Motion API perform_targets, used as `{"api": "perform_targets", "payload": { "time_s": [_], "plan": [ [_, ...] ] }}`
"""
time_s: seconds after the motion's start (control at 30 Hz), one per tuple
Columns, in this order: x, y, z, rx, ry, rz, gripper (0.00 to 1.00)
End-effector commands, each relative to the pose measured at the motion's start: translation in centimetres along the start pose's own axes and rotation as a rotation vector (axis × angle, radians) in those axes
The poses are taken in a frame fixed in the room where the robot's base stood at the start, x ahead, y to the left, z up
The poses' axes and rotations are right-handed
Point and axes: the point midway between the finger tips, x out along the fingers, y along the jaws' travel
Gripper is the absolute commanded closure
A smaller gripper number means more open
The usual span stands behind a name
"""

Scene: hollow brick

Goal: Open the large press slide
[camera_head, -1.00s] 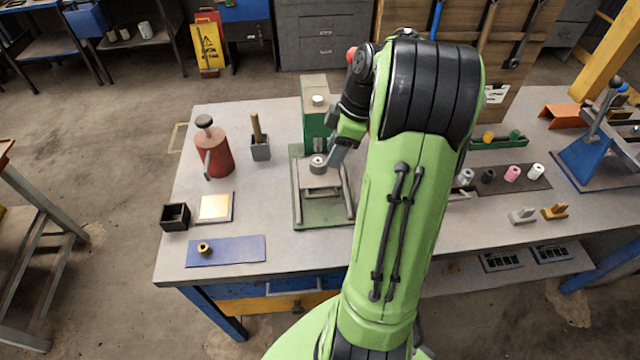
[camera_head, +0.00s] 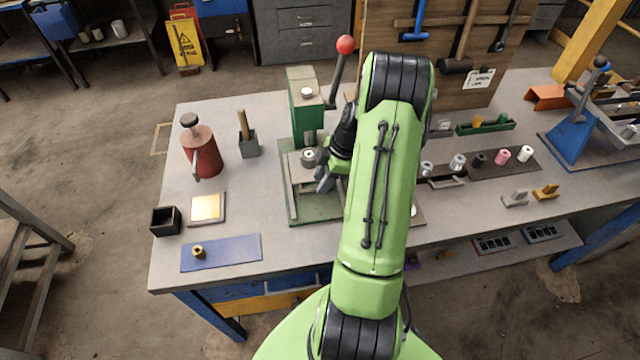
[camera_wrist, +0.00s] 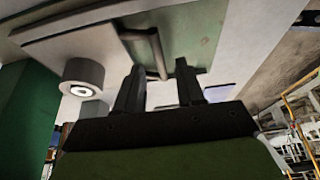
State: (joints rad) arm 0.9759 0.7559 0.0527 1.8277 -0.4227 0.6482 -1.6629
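The large press is a green column (camera_head: 304,112) on a green base plate (camera_head: 310,216), with a long lever ending in a red ball (camera_head: 346,44). Its grey slide plate (camera_head: 300,176) lies low in front of the column, with a grey ring-shaped piece (camera_head: 308,158) on it. My gripper (camera_head: 324,182) is low at the slide's right side, partly hidden by my arm. In the wrist view my gripper (camera_wrist: 160,76) has its two dark fingers apart. A grey bar handle (camera_wrist: 154,50) beside the slide plate (camera_wrist: 72,42) shows between and beyond the fingertips; contact cannot be told.
A red canister (camera_head: 202,152), a dark holder (camera_head: 248,146), a black box (camera_head: 165,222) and a blue mat (camera_head: 222,253) are on the left of the bench. A tool board (camera_head: 440,90) stands behind on the right.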

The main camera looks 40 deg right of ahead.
Motion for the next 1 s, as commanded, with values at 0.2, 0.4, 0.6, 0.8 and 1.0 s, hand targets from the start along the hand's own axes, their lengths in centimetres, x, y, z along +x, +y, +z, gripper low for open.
{"api": "perform_targets", "payload": {
  "time_s": [0.2,0.4,0.6,0.8,1.0],
  "plan": [
    [2.0,0.0,-0.1,-0.002,0.000,-0.001,0.62],
    [2.0,0.0,-0.1,-0.001,0.000,0.000,0.62],
    [2.0,0.0,-0.1,-0.001,0.000,0.000,0.91],
    [1.9,0.0,-0.1,-0.001,0.000,0.000,1.00],
    [1.9,0.0,-0.1,-0.001,0.000,0.001,1.00]
  ]
}}
